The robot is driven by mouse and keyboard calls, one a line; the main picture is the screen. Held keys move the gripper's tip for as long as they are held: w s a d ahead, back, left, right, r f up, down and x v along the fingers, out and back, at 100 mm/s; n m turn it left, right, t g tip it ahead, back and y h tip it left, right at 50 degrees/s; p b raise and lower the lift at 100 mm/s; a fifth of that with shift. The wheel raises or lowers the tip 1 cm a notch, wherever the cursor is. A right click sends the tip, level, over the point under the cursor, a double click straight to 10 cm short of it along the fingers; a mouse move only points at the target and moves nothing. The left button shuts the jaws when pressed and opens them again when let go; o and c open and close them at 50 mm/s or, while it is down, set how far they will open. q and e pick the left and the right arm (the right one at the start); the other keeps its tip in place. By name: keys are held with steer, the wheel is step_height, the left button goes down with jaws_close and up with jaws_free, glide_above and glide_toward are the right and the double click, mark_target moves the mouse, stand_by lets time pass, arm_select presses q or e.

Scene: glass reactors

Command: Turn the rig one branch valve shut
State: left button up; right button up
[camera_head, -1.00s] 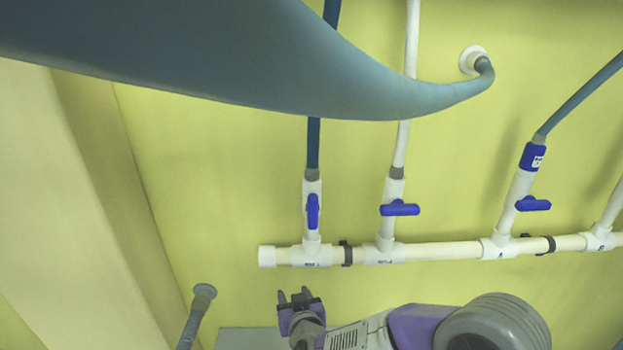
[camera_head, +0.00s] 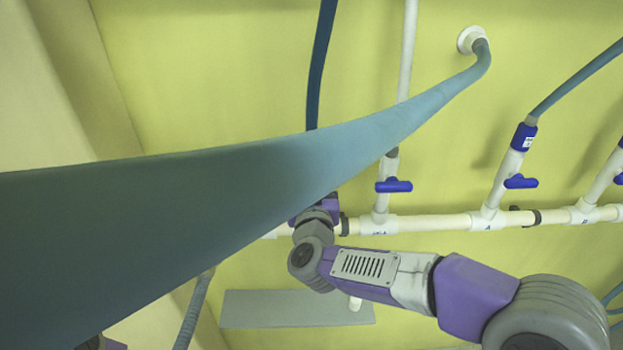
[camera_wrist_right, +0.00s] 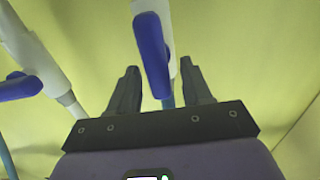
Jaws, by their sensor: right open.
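The leftmost branch valve has a blue lever handle (camera_wrist_right: 152,55) that runs along its white pipe in the right wrist view. In the head view this valve is hidden behind the big grey-blue hose and my right gripper. My right gripper (camera_wrist_right: 160,72) is open, with its two dark fingers on either side of the handle. I cannot tell whether either finger touches it. In the head view my right wrist (camera_head: 318,210) is at the left part of the white manifold pipe (camera_head: 440,223), its fingers hidden. My left gripper is not in view.
The big hose (camera_head: 240,170) crosses the head view in front of the valve. The neighbouring branch has a crosswise blue handle (camera_head: 394,185), also in the wrist view (camera_wrist_right: 18,87). More blue-handled valves (camera_head: 521,181) stand to the right. A grey plate (camera_head: 295,308) is below.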

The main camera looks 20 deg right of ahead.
steer(key=shift+w+d, duration=0.1)
steer(key=shift+w, duration=0.2)
jaws_close()
